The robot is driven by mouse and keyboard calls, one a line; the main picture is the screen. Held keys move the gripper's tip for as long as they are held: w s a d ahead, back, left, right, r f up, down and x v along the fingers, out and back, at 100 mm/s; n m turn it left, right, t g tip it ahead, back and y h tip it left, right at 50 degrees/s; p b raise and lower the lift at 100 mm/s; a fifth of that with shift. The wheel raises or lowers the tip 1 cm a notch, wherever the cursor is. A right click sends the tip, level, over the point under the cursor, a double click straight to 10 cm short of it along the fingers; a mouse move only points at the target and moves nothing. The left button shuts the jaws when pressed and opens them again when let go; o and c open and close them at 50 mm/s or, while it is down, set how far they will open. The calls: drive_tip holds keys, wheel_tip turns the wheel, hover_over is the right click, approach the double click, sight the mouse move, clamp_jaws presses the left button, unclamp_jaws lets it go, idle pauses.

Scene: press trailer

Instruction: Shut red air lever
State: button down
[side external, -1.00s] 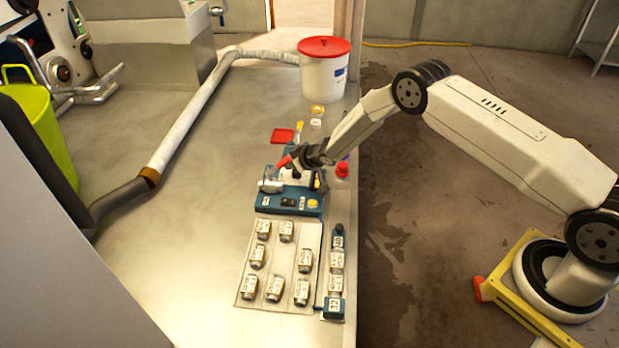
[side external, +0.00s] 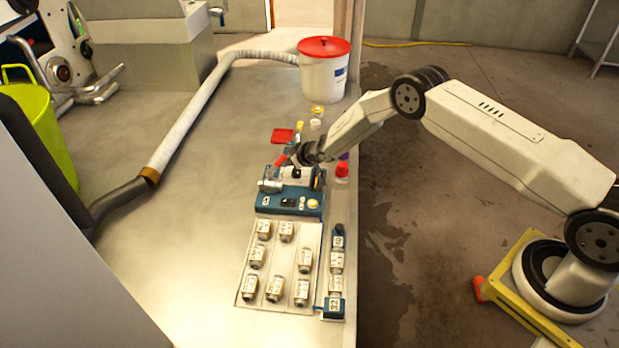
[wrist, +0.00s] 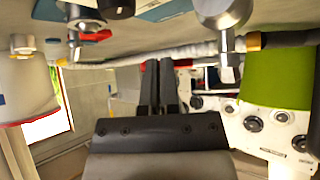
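The red air lever (side external: 281,160) stands at a slant on the blue-based press unit (side external: 275,203), beside a silver fitting (side external: 270,184). My gripper (side external: 291,151) is just above and right of the lever in the side view; I cannot tell whether they touch. In the wrist view, the two dark fingers of my gripper (wrist: 159,66) lie close together, with nothing visible between them. A small red part (wrist: 97,36) shows at upper left there, partly hidden behind dark metal; I cannot tell if it is the lever.
A white panel (side external: 312,235) with several labelled fittings lies in front of the press unit. A white bucket with a red lid (side external: 324,70) stands behind. A red-capped bottle (side external: 342,171) is at right, near the table edge.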

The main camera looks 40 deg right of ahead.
drive_tip(key=shift+w, duration=1.25)
drive_tip(key=shift+s+d, duration=0.1)
drive_tip(key=shift+s+d+r, duration=0.15)
drive_tip(key=shift+s+d, duration=1.25)
drive_tip(key=s+d+r, duration=0.5)
drive_tip(key=r, duration=0.1)
drive_tip(key=shift+r, duration=0.25)
